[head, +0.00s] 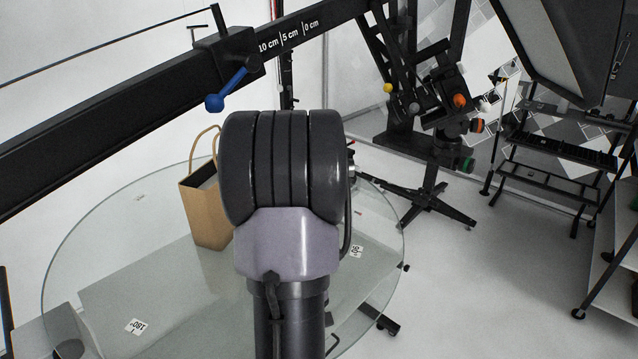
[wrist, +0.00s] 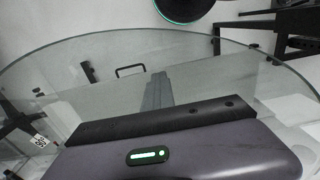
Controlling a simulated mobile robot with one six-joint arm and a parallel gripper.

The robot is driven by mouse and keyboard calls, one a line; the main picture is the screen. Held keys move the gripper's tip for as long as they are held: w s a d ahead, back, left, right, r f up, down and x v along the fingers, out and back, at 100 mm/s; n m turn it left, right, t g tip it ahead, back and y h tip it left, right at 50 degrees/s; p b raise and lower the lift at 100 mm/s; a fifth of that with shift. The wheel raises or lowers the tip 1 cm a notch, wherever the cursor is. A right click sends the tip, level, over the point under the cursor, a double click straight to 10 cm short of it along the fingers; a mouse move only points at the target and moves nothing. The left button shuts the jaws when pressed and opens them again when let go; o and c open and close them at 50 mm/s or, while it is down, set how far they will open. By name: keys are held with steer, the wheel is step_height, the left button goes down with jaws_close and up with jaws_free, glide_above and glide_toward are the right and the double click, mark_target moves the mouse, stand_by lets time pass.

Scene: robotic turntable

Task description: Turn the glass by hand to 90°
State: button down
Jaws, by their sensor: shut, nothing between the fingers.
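The glass (head: 100,225) is a large round clear turntable plate, seen from above in the head view. Its far rim curves across the wrist view (wrist: 215,60). A 180° label (head: 135,326) shows at the front left of the plate, and a 90° label (head: 356,251) at its right. A label also shows at the left edge of the wrist view (wrist: 39,140). My gripper (wrist: 158,78) is shut and empty, over the glass in the wrist view; whether it touches the glass I cannot tell. My arm hides the plate's middle and my gripper in the head view.
A brown paper bag (head: 207,210) stands on the glass, left of my arm. A dark beam (head: 130,95) with a blue lever (head: 228,90) crosses above. A black stand (head: 430,200) and shelves (head: 560,150) are at the right. The floor at lower right is clear.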

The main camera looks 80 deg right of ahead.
steer(key=shift+s+d+p, duration=0.35)
steer(key=shift+s+d, duration=0.85)
steer(key=shift+s, duration=0.05)
steer(key=shift+s+d+f, duration=0.15)
steer(key=shift+s+d, duration=0.45)
steer(key=shift+s, duration=0.1)
steer(key=shift+w+a+f, duration=0.1)
steer(key=shift+a, duration=0.05)
steer(key=r+p, duration=0.1)
steer(key=r, duration=0.1)
steer(key=r+p, duration=0.4)
steer(key=shift+d+r, duration=0.25)
steer(key=shift+f, duration=0.1)
